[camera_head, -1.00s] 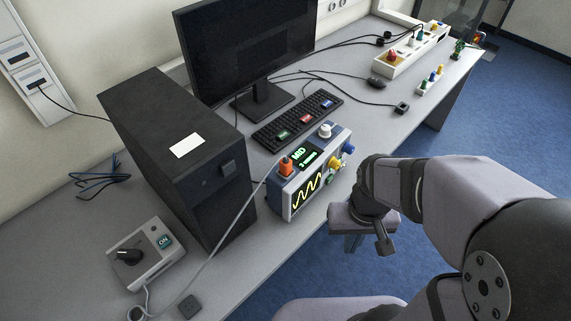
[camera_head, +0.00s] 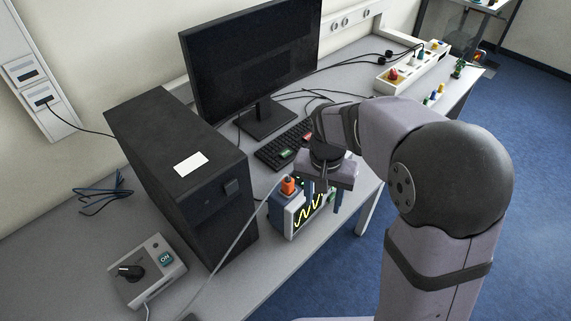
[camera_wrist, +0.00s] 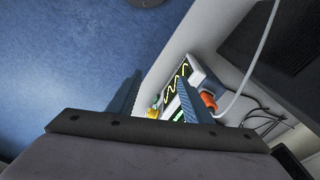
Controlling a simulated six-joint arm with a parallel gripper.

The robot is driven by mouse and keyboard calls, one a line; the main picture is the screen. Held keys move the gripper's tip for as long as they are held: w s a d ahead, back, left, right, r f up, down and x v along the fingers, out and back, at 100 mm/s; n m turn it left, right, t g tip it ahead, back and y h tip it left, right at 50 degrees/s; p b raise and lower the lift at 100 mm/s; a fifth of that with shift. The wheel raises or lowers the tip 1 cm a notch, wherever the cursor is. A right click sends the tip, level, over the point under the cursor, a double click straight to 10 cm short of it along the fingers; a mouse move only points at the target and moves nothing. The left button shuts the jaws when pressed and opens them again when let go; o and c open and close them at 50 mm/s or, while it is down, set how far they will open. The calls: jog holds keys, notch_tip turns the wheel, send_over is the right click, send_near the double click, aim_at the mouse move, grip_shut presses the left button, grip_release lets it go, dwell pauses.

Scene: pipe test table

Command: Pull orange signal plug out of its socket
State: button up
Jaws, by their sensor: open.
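The orange signal plug (camera_head: 288,185) stands in the top of the blue-and-white oscilloscope (camera_head: 297,222) at its left end, with a grey cable running from it down to the left. In the wrist view the plug (camera_wrist: 209,101) lies just right of the right finger. My gripper (camera_head: 322,205) is open and empty. It hangs over the right part of the oscilloscope, right of the plug and apart from it. It hides the knobs and other connectors there. In the wrist view my gripper's fingers (camera_wrist: 158,95) are spread, with the yellow waveform screen (camera_wrist: 174,83) between them.
The black computer tower (camera_head: 185,165) stands close left of the oscilloscope. The keyboard (camera_head: 285,150) and monitor (camera_head: 250,60) are behind. A switch box (camera_head: 146,272) sits front left. The table's front edge runs close by the oscilloscope, with blue floor beyond.

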aim_at(288, 180)
jog(key=w+a+m, duration=0.1)
jog(key=w+a, duration=0.2)
jog(key=w+a+m, duration=0.1)
jog(key=w+a, duration=0.2)
jog(key=w+a+r+m, duration=0.1)
jog(key=w+a+m, duration=0.1)
jog(key=w+a, duration=0.1)
jog(key=shift+w+a+t+h+p, duration=0.1)
jog(key=shift+w+t+h+p, duration=0.25)
jog(key=shift+w+t, duration=0.1)
jog(key=shift+w+d+f+p, duration=0.15)
jog(key=shift+f+p, duration=0.25)
jog(key=shift+f, duration=0.8)
jog(key=shift+w+d+f+p, duration=0.1)
jog(key=shift+f+p, duration=0.35)
jog(key=shift+f, duration=0.7)
jog(key=shift+w+d+f+p, duration=0.15)
jog(key=shift+f+p, duration=0.25)
jog(key=shift+f, duration=0.8)
grip_shut()
jog(key=shift+r, duration=0.2)
jog(key=shift+r+p, duration=1.4)
jog(key=shift+r, duration=0.45)
